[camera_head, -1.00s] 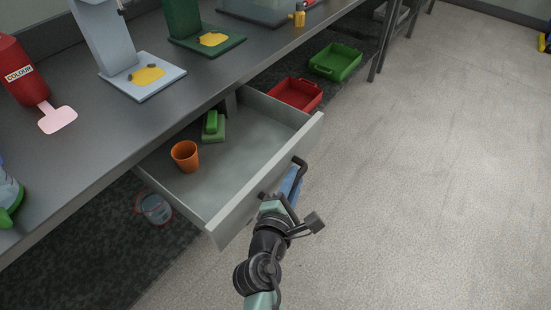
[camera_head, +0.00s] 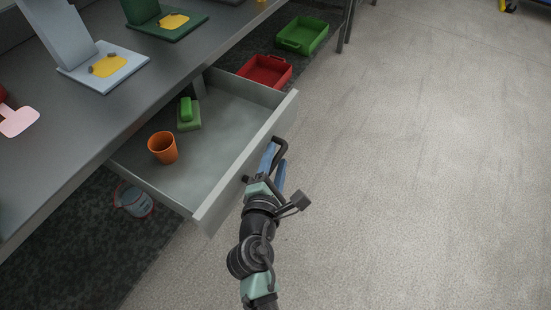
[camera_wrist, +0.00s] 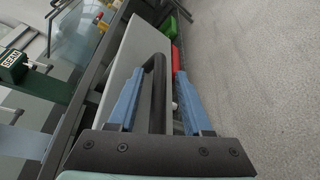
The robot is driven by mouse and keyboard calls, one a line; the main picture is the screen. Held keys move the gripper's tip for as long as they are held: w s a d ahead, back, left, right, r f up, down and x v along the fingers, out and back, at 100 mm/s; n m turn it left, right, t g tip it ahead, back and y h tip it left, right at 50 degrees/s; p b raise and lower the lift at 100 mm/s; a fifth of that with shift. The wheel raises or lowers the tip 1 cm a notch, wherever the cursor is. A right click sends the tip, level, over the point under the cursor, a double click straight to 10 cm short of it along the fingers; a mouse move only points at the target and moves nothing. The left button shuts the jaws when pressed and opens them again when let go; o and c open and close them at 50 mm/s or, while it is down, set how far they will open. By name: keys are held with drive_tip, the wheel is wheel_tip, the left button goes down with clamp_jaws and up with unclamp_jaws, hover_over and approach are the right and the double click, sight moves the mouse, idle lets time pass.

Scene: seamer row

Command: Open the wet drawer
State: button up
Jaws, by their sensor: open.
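The grey drawer (camera_head: 222,128) stands pulled out from under the bench, and its inside shows in the head view. Its dark bar handle (camera_head: 281,146) is on the front panel and also shows in the wrist view (camera_wrist: 158,88). My gripper (camera_head: 273,164) is at the handle. In the wrist view its two blue fingers (camera_wrist: 158,100) stand apart on either side of the bar, with gaps visible between bar and fingers. An orange cup (camera_head: 162,147) stands in the drawer. A green block-like item (camera_head: 187,112) lies behind it. Which drawer is the wet one is not marked.
A red tray (camera_head: 265,71) and a green tray (camera_head: 302,36) lie beyond the drawer under the bench. A clear bucket (camera_head: 134,201) stands below the drawer's left side. The bench top (camera_head: 120,105) overhangs the drawer. The floor (camera_head: 420,170) to the right is clear.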

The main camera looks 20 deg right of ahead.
drive_tip(key=p+v, duration=0.1)
drive_tip(key=v, duration=1.2)
